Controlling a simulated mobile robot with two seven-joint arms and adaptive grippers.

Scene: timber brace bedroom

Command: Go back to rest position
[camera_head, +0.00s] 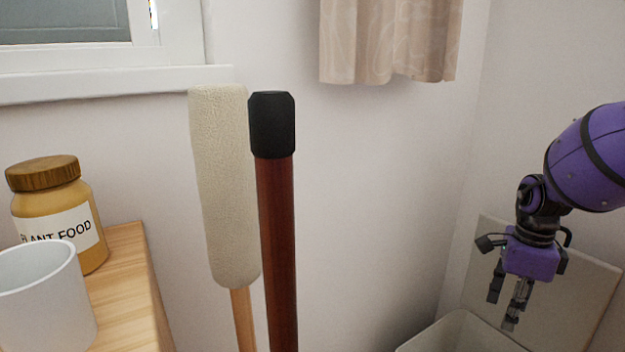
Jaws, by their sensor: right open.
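My right gripper (508,296) is at the right of the head view, on the end of my purple arm. It points down, with its fingers apart and nothing seen between them. It hangs over or near a pale bin-like container (462,334), whose rim shows at the bottom edge; I cannot tell whether the fingertips are inside it. My left gripper does not show.
A dark red pole with a black cap (278,230) and a cream paint roller (222,190) stand upright in the middle. A wooden surface (128,285) at left holds a plant food jar (58,215) and a white cup (45,300). A pale board (575,290) is behind the gripper.

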